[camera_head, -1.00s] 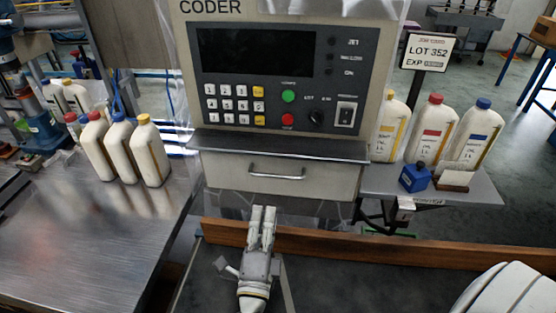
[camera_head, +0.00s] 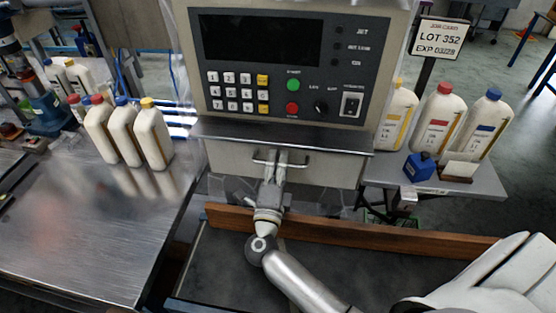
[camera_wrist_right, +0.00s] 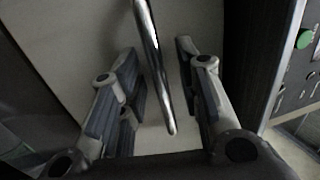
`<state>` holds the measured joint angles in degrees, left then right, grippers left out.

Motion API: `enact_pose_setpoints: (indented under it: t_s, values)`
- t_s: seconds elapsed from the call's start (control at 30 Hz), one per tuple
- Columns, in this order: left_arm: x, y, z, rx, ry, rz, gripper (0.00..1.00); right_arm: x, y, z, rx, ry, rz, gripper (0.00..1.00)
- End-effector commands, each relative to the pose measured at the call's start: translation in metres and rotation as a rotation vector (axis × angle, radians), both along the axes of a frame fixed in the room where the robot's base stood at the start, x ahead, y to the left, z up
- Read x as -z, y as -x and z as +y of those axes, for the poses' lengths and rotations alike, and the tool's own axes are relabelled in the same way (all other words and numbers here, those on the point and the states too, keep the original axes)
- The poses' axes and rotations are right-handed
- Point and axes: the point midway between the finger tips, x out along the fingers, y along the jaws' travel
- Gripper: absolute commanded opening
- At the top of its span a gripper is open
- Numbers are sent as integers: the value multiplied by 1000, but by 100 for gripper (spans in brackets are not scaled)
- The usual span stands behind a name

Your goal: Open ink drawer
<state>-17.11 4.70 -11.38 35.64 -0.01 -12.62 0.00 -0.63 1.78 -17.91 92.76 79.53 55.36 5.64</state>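The ink drawer (camera_head: 225,157) is the pale front panel under the coder's control panel, and it looks shut. Its metal bar handle (camera_head: 262,162) runs across the front. My right gripper (camera_head: 279,158) is at the right half of the handle. In the right wrist view, the handle (camera_wrist_right: 155,70) passes between the two fingers of the open gripper (camera_wrist_right: 160,90), with a gap on either side. My left gripper is not in view.
A wooden rail (camera_head: 370,233) crosses below the drawer. White bottles stand on the metal table (camera_head: 70,240) at left. More bottles, a small blue bottle (camera_head: 419,168) and a sign (camera_head: 439,40) are on the right shelf (camera_head: 480,187).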

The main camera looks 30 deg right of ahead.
Motion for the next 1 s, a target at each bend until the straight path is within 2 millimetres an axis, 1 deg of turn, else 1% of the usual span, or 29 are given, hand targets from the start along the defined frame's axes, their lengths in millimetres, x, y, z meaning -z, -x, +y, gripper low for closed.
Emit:
enact_pose_setpoints:
  t_s: [0.03, 0.1, 0.3, 0.37, 0.5, 0.57, 1.0]
  values:
    - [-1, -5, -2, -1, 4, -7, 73, -1, -2, -1, 0, 0, 0, 32]
    - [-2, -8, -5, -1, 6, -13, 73, 0, -3, -2, 0, -1, 1, 32]
    - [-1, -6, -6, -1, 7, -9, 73, 0, -3, -2, 0, -1, 1, 32]
    - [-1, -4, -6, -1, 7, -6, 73, 0, -3, -2, 0, -1, 1, 25]
    - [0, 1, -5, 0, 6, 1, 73, 0, -2, -2, 0, -1, 1, 7]
    - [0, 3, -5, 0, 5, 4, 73, 0, -2, -2, 0, -1, 1, 0]
    - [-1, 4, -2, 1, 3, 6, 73, 0, -2, -4, 0, 0, 2, 0]
